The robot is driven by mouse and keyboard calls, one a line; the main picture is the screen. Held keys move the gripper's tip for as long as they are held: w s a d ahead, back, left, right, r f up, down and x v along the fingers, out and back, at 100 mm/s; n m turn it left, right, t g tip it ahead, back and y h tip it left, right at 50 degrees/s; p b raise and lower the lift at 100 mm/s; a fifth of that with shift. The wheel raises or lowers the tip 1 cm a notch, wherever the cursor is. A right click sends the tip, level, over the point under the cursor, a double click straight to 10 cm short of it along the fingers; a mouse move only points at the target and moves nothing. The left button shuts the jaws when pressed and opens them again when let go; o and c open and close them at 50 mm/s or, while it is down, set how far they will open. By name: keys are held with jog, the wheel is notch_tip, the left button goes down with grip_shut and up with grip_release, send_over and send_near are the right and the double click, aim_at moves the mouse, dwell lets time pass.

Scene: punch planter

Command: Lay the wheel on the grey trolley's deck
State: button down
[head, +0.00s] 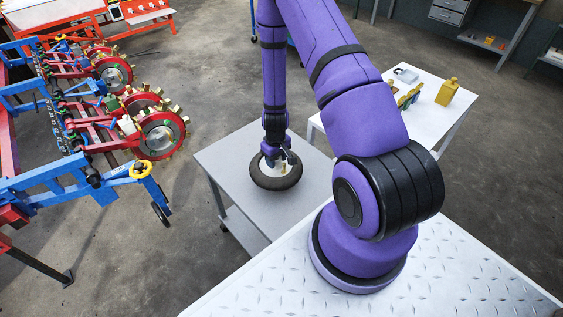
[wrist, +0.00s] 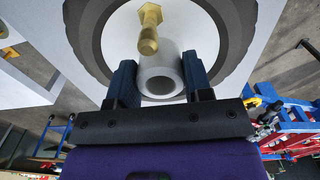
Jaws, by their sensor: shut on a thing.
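The wheel (head: 276,181) has a black tyre and a pale hub, and it lies flat at the grey trolley's deck (head: 228,158). I cannot tell whether it touches the deck or hangs just above it. My gripper (head: 277,158) is over the wheel's middle, pointing down. In the wrist view my gripper's two dark blue fingers (wrist: 155,82) are shut on the hub's round pale tube (wrist: 161,75), one on each side. The black tyre (wrist: 92,35) curves around behind. A brass bolt (wrist: 149,28) stands beside the tube.
A white table (head: 428,118) with a yellow bottle-like object (head: 447,92) and small parts stands right of the trolley. The red and blue planter machine (head: 120,130) is at the left, with a yellow-ringed piece (head: 140,170) nearest the trolley. Bare floor separates them.

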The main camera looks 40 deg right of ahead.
jog(key=shift+w+f, duration=0.25)
jog(key=shift+f, duration=0.65)
jog(key=shift+w+f, duration=0.2)
jog(key=shift+f, duration=0.65)
jog(key=c, duration=0.5)
grip_release()
jog(key=shift+f, duration=0.15)
